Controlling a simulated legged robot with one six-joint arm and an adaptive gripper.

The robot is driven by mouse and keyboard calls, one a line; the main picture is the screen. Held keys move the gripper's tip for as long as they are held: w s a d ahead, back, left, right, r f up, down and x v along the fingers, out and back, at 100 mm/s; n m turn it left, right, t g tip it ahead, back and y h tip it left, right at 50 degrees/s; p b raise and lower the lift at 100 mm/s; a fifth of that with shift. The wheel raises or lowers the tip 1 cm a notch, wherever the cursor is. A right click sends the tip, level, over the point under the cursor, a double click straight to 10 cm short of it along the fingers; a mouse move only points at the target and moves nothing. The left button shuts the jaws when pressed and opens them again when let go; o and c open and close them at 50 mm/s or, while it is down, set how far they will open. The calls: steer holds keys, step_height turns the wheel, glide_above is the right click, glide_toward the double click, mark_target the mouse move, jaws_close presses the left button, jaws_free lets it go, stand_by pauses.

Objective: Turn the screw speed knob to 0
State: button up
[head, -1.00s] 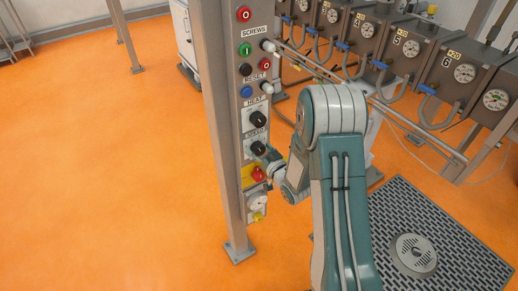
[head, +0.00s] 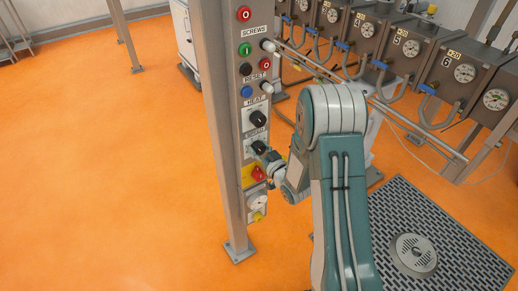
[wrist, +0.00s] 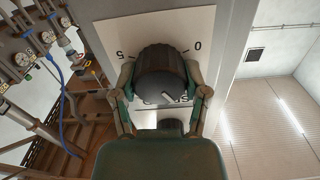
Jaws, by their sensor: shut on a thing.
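The black screw speed knob (wrist: 162,72) sits on a white dial plate (wrist: 113,34) in the wrist view. The plate shows a 0 on the right and a 5 on the left, upside down.
The HEAT knob (head: 258,118) sits just above on the panel. A red button (head: 258,173) on yellow is close below my gripper. A steel post (head: 222,120) stands left of the panel. Pipes and gauges (head: 464,73) line the machine on the right. Orange floor at left is clear.

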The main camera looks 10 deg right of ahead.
steer(key=n, duration=0.8)
steer(key=shift+a+n, duration=0.1)
steer(key=shift+n, duration=0.3)
steer(key=n, duration=0.4)
steer(key=shift+f, duration=0.1)
steer(key=shift+a+f+n, duration=0.1)
steer(key=shift+n, duration=1.7)
steer(key=shift+s, duration=0.1)
steer(key=o, duration=1)
steer(key=shift+f, duration=0.1)
steer(key=shift+o, duration=0.7)
steer(key=shift+a, duration=0.1)
